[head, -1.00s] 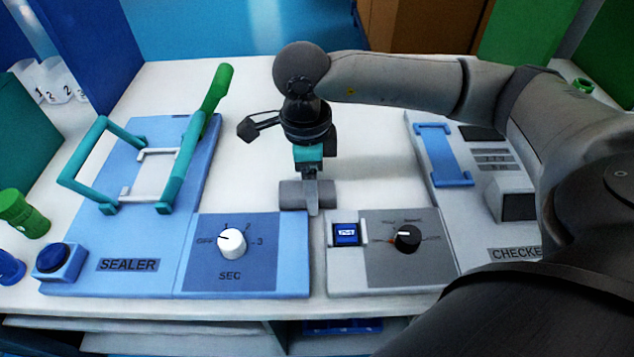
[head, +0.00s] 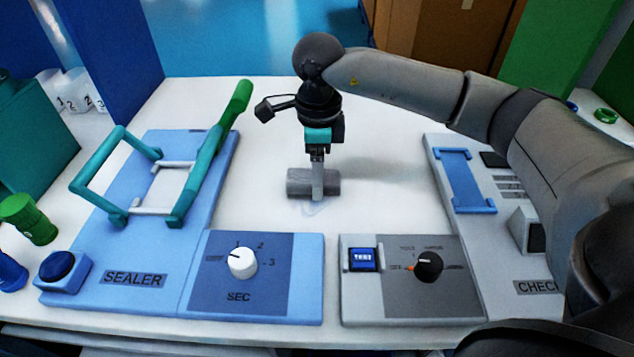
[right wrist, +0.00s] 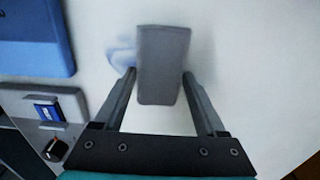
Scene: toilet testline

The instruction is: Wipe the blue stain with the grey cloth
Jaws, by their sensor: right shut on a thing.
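The grey cloth (head: 297,182), a small rolled or block-like piece, is on or just above the white table between the two machines. My right gripper (head: 318,188) points down and is shut on it. In the right wrist view the cloth (right wrist: 163,62) sits between the two fingers (right wrist: 160,75). A faint blue stain (head: 314,208) shows on the table just in front of the cloth. In the right wrist view the stain (right wrist: 121,55) lies left of the cloth, partly hidden by a finger and the cloth. My left gripper is out of view.
The blue sealer (head: 140,250) with its teal frame and green handle stands left. Its dial panel (head: 300,275) and the grey checker panel (head: 355,305) stand in front of the cloth. The checker (head: 460,235) extends right. The white table (head: 380,200) is clear around the cloth.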

